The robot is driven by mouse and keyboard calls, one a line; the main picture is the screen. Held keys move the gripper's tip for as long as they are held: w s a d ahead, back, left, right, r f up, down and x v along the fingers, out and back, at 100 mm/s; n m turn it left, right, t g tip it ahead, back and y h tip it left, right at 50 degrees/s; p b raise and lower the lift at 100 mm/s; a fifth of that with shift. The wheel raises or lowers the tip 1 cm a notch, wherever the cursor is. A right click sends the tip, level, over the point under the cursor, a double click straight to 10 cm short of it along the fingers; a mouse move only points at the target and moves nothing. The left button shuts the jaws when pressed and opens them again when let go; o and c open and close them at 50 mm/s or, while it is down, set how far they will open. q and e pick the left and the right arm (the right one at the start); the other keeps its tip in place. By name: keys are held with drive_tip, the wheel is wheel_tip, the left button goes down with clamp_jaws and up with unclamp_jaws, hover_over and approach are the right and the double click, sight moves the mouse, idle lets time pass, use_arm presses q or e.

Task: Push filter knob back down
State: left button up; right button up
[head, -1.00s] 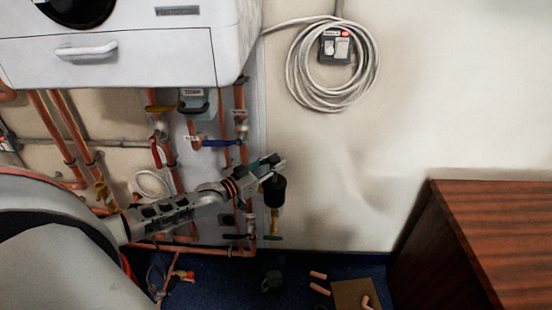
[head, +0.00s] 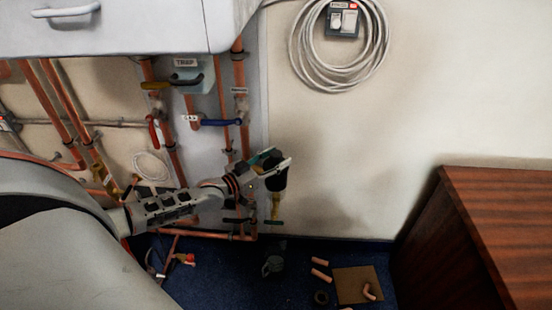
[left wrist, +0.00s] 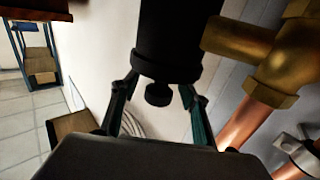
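The black filter (head: 276,180) stands upright on brass pipework near the wall, right of the copper pipes. My left gripper (head: 273,161) is at its upper end, with fingers spread to both sides. In the left wrist view, the filter body (left wrist: 170,35) comes in from the top edge. Its small black knob (left wrist: 158,95) points toward the gripper's palm and lies between the two open fingers, with a gap on each side. The body hides the fingertips there. I cannot tell whether a finger touches the body. My right gripper is not in view.
A brass fitting (left wrist: 270,55) is close beside the filter. A blue valve handle (head: 221,122) and copper pipes are to the left. A wooden cabinet (head: 480,235) stands at the right. Loose copper pieces (head: 320,262) lie on the blue floor. The wall between filter and cabinet is clear.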

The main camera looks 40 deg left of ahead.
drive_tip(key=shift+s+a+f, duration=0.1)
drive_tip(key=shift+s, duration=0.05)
use_arm(q)
drive_tip(key=v, duration=1.2)
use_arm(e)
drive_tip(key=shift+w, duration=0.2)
use_arm(q)
drive_tip(key=s+d+f+g+y+p, duration=0.1)
drive_tip(key=s+d+f+g+p, duration=0.2)
drive_tip(key=s+d, duration=0.8)
drive_tip(key=s+d+f+m+g+p, duration=0.1)
drive_tip(key=s+d+f+g+p, duration=0.2)
drive_tip(key=s+d, duration=0.9)
drive_tip(key=d+f+p, duration=0.2)
drive_tip(key=d+p, duration=0.1)
drive_tip(key=shift+s+f+m+g+y, duration=0.25)
drive_tip(key=shift+f+m+g+y, duration=0.05)
drive_tip(key=shift+f+g+y, duration=0.1)
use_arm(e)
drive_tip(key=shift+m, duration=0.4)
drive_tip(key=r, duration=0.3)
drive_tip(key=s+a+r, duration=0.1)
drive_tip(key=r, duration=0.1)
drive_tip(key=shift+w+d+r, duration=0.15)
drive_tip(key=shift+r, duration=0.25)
